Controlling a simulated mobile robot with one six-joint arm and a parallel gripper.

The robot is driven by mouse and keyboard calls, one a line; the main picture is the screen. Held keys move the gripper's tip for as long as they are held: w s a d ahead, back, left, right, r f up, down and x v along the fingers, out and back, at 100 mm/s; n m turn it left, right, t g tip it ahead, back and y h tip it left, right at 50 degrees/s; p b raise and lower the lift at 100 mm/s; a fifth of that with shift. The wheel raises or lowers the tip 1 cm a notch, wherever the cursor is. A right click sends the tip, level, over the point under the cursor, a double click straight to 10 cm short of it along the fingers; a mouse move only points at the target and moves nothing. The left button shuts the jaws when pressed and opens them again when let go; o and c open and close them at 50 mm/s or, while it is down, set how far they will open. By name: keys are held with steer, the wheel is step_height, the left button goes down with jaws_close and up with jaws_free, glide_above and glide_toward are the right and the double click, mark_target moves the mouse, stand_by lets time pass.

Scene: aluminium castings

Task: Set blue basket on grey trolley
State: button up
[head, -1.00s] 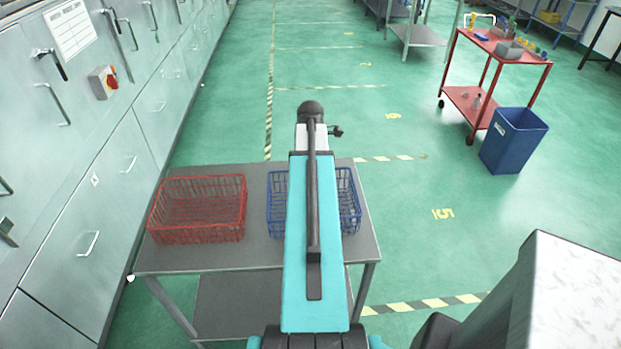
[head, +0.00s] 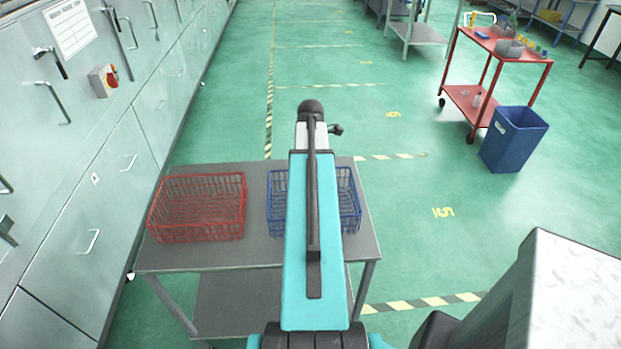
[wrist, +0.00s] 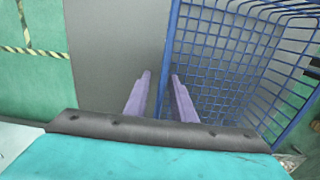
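The blue wire basket (head: 350,200) stands on the grey trolley (head: 255,255), on the right part of its top, partly hidden behind my arm in the head view. In the wrist view the blue basket (wrist: 240,60) fills the right side. My gripper (wrist: 160,90) has two purple fingers, apart, with the basket's near side rim running between them. One finger is over the bare grey top, the other on the basket's inner side. A gap shows between fingers and rim. The head view hides my gripper behind the arm.
A red wire basket (head: 198,208) stands on the left part of the same top. Grey cabinets (head: 100,130) line the left. A red trolley (head: 490,65) with small items and a blue bin (head: 513,140) stand at the right. The green floor between is clear.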

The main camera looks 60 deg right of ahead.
steer(key=shift+d+r+b, duration=0.1)
steer(key=shift+r+b, duration=1.05)
steer(key=shift+r, duration=4.85)
